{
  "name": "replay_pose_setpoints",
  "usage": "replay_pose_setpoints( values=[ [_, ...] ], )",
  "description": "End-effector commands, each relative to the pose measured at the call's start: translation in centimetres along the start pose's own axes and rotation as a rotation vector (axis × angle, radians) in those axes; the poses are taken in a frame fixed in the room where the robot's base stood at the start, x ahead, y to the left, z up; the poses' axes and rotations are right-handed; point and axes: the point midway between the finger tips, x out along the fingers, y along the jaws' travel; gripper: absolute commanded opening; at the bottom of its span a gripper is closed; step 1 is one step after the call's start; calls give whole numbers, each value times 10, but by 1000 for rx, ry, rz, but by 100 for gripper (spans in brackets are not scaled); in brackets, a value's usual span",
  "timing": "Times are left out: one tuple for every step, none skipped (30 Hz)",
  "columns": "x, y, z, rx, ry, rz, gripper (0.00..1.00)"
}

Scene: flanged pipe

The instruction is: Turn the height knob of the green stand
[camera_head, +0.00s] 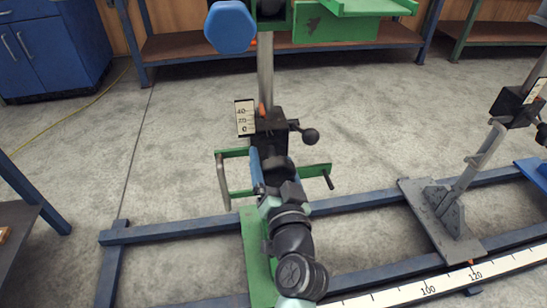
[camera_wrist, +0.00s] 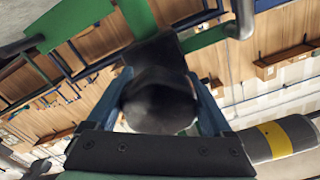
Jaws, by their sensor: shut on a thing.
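The green stand (camera_head: 255,250) rises from the blue floor rails, with a grey post (camera_head: 265,75) and a black clamp block (camera_head: 270,122). A scale plate (camera_head: 245,118) and an orange pointer are on the block. In the wrist view a dark round knob (camera_wrist: 158,98) sits between my blue fingers, on the stand's near side. I take it for the height knob. My gripper (camera_head: 271,165) is shut on it. In the head view my wrist hides most of the knob. A ball-ended lever (camera_head: 310,136) sticks out right of the block.
Green bars with grey handles (camera_head: 222,180) flank my gripper on both sides. A blue hexagonal part (camera_head: 230,27) and green plates (camera_head: 350,25) are above. A second stand (camera_head: 445,220) is at the right. A white ruler (camera_head: 430,287) runs along the front rail. Concrete floor lies open at left.

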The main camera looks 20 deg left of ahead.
Motion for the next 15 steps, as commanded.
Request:
replay_pose_setpoints(
  values=[
    [-1,0,-1,48,-2,2,30],
    [-1,0,-1,77,-2,2,30],
    [-1,-1,-1,116,-1,2,30],
    [-1,-1,-1,144,-1,2,30],
    [-1,-1,-1,172,-2,2,30],
    [-1,-1,-1,210,-2,2,30],
    [-1,-1,-1,239,-2,2,30],
    [0,-2,-1,267,-2,2,30],
    [0,-2,-1,305,-3,1,30],
    [0,-2,-1,334,-3,1,30],
    [0,-2,-1,362,-2,2,30],
    [-1,-2,-2,400,-2,2,30],
    [-1,-2,-2,429,-2,2,30],
    [-1,-2,-2,458,-2,2,30],
    [-1,-2,-2,495,-2,3,30]
  ],
)
